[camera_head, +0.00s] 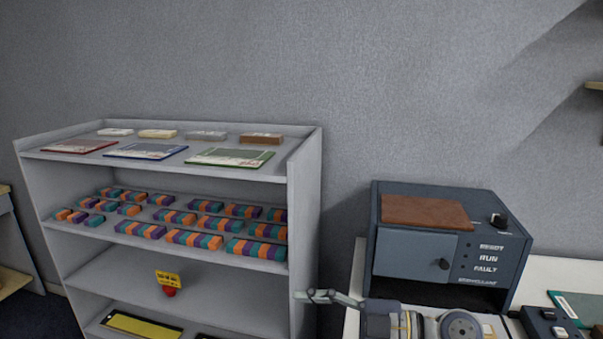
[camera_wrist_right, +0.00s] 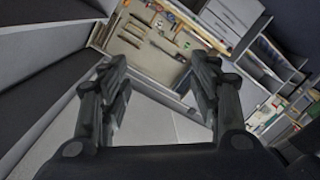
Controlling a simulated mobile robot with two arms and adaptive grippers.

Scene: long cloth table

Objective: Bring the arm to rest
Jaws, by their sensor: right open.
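My right gripper (camera_wrist_right: 160,78) is open in the right wrist view, its two dark fingers spread apart with nothing between them. In the head view part of my arm (camera_head: 385,318) shows at the bottom edge, with a thin finger-like end reaching left in front of the grey shelf unit (camera_head: 305,230). The rest of that arm is cut off by the picture edge. My left gripper is not in view.
The shelf unit holds rows of coloured blocks (camera_head: 195,239) and flat boards (camera_head: 145,151). A grey-blue machine (camera_head: 488,210) with a brown slab (camera_head: 424,211) on top stands at the right. A tool board (camera_wrist_right: 150,45) and drawers (camera_wrist_right: 225,20) show beyond the right gripper.

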